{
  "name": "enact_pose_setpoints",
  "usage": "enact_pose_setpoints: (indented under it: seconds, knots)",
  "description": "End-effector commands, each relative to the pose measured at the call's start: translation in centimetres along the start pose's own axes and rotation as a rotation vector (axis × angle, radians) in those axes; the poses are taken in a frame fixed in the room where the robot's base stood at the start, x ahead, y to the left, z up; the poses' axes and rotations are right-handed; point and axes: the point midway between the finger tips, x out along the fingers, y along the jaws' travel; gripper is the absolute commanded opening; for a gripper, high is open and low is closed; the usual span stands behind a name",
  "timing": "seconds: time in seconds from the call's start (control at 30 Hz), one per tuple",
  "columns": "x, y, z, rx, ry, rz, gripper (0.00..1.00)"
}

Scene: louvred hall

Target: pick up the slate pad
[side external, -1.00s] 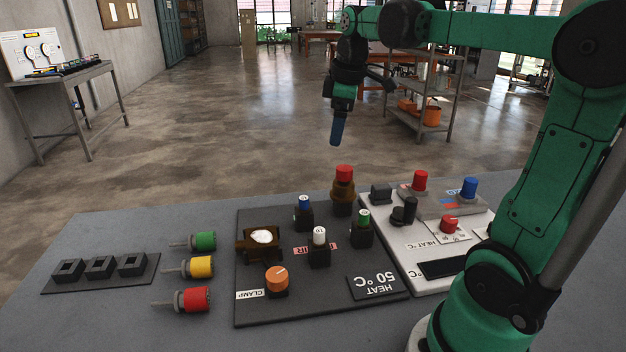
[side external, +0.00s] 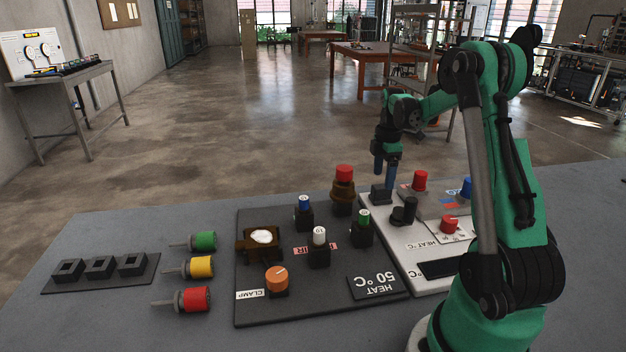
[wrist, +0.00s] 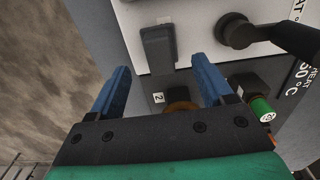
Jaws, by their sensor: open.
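The slate pad appears to be the small dark grey block (side external: 381,193) at the far left corner of the white panel. In the wrist view the block (wrist: 158,50) lies beyond the fingertips, roughly centred between them. My gripper (side external: 385,178) points down just above and behind the block in the side view. Its two blue fingers (wrist: 160,75) are apart, with nothing held between them. I cannot tell the exact height of the fingertips over the block.
A black knob with a lever (wrist: 238,30) stands close to the block's right in the wrist view. A brown post with a red cap (side external: 343,185) stands left of the block. Red (side external: 420,181) and blue (side external: 468,187) knobs stand to its right.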

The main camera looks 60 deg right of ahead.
Motion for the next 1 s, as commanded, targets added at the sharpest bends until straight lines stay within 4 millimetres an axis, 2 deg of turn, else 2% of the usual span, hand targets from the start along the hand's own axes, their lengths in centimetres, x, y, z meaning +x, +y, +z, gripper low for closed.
enact_pose_setpoints:
  seconds: [0.1,0.3,0.6,0.87,1.0]
  knots:
    - [1.8,0.0,0.0,0.000,0.000,0.001,0.74]
    - [3.9,0.0,0.0,0.000,0.000,0.002,0.74]
    - [4.2,0.0,0.0,0.000,0.000,0.002,0.74]
    - [4.2,0.0,0.0,0.000,0.000,0.002,0.00]
    - [4.2,0.0,0.0,0.000,0.000,0.002,0.00]
